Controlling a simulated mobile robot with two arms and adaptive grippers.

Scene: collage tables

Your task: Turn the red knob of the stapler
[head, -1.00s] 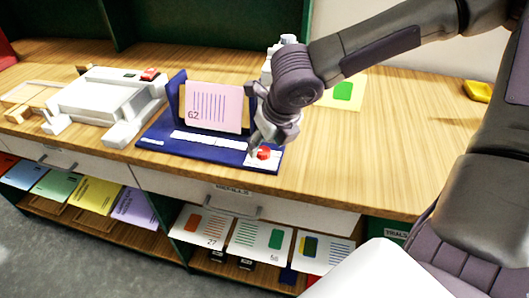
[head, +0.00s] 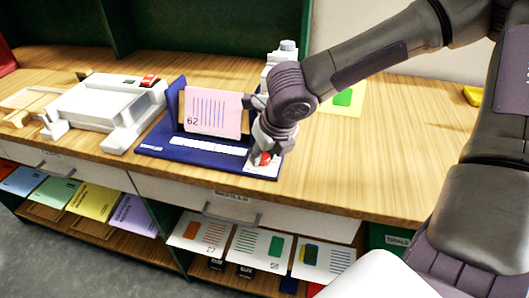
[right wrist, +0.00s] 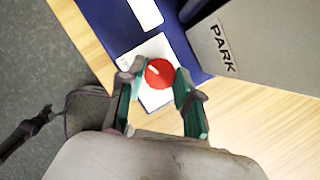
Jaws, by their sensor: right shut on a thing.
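The red knob (right wrist: 159,73) sits on a white plate (right wrist: 150,103) at the front right corner of the stapler's blue base (head: 160,142). It carries a white pointer mark. The knob also shows in the head view (head: 265,159), partly covered by my right gripper (head: 262,152). In the right wrist view, the green-padded fingers of my right gripper (right wrist: 160,85) stand on both sides of the knob and are shut on it. A pink card (head: 213,112) marked 62 stands upright on the blue base. My left gripper is not in view.
A grey block (right wrist: 262,45) marked PARK stands close beside the knob. A white machine (head: 100,102) with a red button (head: 149,81) is to the left. A yellow card (head: 345,100) lies behind my arm.

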